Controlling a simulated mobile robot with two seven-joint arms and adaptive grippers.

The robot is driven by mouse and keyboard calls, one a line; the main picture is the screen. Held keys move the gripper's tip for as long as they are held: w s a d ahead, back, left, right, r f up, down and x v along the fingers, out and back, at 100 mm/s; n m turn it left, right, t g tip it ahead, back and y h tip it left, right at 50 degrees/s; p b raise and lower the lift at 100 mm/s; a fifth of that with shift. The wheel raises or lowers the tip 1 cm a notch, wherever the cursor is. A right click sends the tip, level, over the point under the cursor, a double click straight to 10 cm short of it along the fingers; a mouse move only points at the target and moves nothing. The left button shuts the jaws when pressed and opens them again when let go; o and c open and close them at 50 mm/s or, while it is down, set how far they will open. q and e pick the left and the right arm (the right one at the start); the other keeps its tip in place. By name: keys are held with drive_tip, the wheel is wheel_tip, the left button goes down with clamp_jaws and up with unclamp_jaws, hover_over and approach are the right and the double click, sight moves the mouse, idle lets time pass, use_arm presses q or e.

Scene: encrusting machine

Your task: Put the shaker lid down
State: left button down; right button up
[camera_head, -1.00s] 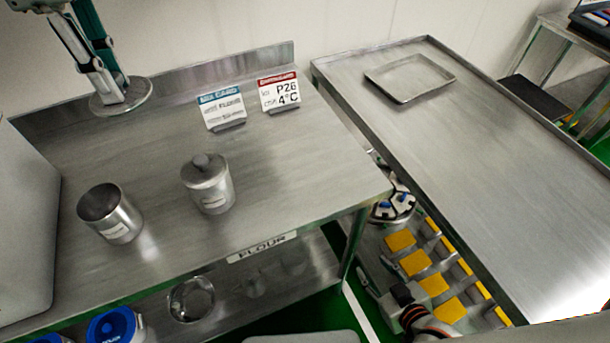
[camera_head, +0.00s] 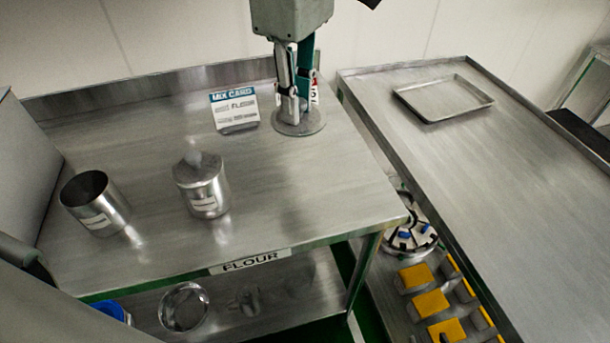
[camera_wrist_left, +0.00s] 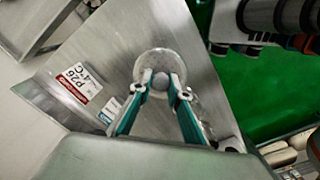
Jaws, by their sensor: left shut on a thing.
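My left gripper (camera_head: 291,112) is shut on the knob of the shaker lid (camera_head: 312,126), a round metal disc. In the head view the lid is at the back right of the steel table (camera_head: 270,190), beside the cards. I cannot tell whether it touches the tabletop. In the left wrist view my left gripper (camera_wrist_left: 160,86) has its teal fingers around the round knob, with the lid's disc (camera_wrist_left: 155,58) beyond. An open metal canister (camera_head: 92,218) stands at the left of the table. My right gripper is not in view.
A canister with a knobbed lid (camera_head: 203,190) stands mid-table. The mix card (camera_head: 234,109) is left of my gripper; the red-topped card (camera_wrist_left: 80,84) is partly hidden in the head view. A second table (camera_head: 490,190) holds a shallow tray (camera_head: 442,98). The table's front right is clear.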

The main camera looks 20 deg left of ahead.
use_arm(q)
drive_tip(key=b, duration=0.2)
hover_over(299, 187)
wheel_tip(299, 187, down, 10)
drive_tip(key=shift+f, duration=0.45)
wheel_tip(299, 187, down, 5)
drive_tip(key=shift+f+b, duration=0.1)
drive_tip(key=shift+b, duration=0.25)
drive_tip(key=shift+f, duration=0.1)
drive_tip(key=c, duration=1.9)
unclamp_jaws()
use_arm(e)
drive_tip(key=shift+w+a+f, duration=0.2)
drive_tip(key=shift+f, duration=0.2)
